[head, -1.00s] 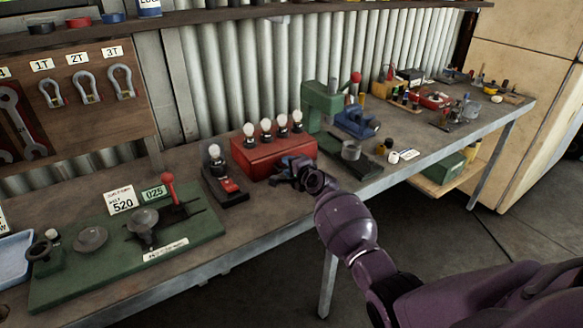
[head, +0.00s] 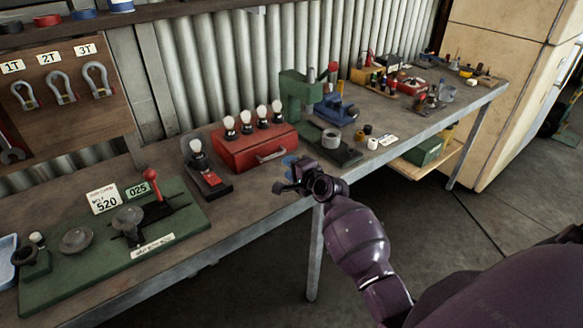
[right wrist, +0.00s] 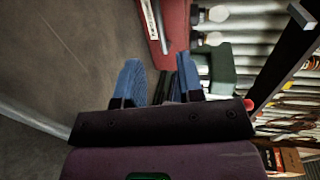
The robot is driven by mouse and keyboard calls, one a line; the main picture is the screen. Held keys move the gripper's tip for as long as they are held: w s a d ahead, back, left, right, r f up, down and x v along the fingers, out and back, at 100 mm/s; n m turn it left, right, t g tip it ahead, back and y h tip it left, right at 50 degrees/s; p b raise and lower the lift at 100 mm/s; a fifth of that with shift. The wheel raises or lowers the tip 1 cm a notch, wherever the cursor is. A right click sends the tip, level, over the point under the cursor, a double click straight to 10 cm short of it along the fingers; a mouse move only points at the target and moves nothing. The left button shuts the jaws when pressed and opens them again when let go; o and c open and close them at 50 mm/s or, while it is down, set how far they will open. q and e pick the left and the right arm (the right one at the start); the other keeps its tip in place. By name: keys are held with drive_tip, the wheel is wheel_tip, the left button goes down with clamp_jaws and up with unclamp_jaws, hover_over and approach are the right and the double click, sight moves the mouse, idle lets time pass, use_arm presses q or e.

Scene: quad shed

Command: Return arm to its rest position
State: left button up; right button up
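My right arm comes in from the lower right in the head view. Its gripper (head: 285,174) is over the front edge of the workbench, just in front of the red box (head: 232,150), and looks clear of it. In the right wrist view the two blue fingers of the right gripper (right wrist: 158,70) stand apart, with no held object visible between them. The red box (right wrist: 172,22) shows beyond the fingers there. My left gripper is not in view.
The workbench (head: 255,205) holds a green board (head: 60,280) with a red lever at left. A lamp switch (head: 208,178), a green press (head: 298,92) and a blue vise (head: 338,108) stand near the box. Open floor (head: 420,215) lies in front.

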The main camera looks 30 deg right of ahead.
idle(0.6)
drive_tip(key=shift+d+r+n, duration=0.1)
drive_tip(key=shift+d+n, duration=0.05)
drive_tip(key=shift+n, duration=0.75)
drive_tip(key=r+n, duration=0.1)
drive_tip(key=a+n, duration=0.1)
drive_tip(key=n, duration=0.1)
drive_tip(key=r+n, duration=0.1)
drive_tip(key=n, duration=0.1)
drive_tip(key=shift+s+a+r+t+h, duration=0.2)
drive_tip(key=shift+r+t+h, duration=0.1)
drive_tip(key=shift+r+h, duration=0.1)
drive_tip(key=s+a+f+n+g, duration=0.1)
drive_tip(key=s+f, duration=0.4)
drive_tip(key=s, duration=0.5)
drive_tip(key=s+a+f+n+g, duration=0.2)
drive_tip(key=s+a+f+n, duration=0.2)
drive_tip(key=s, duration=0.7)
drive_tip(key=s+a+f+n+g, duration=0.1)
drive_tip(key=s+a+f+n, duration=0.2)
drive_tip(key=s+f+n, duration=0.3)
drive_tip(key=s+f, duration=0.2)
drive_tip(key=s, duration=0.2)
drive_tip(key=shift+s+f, duration=0.15)
drive_tip(key=shift+s, duration=0.1)
drive_tip(key=shift+a, duration=0.1)
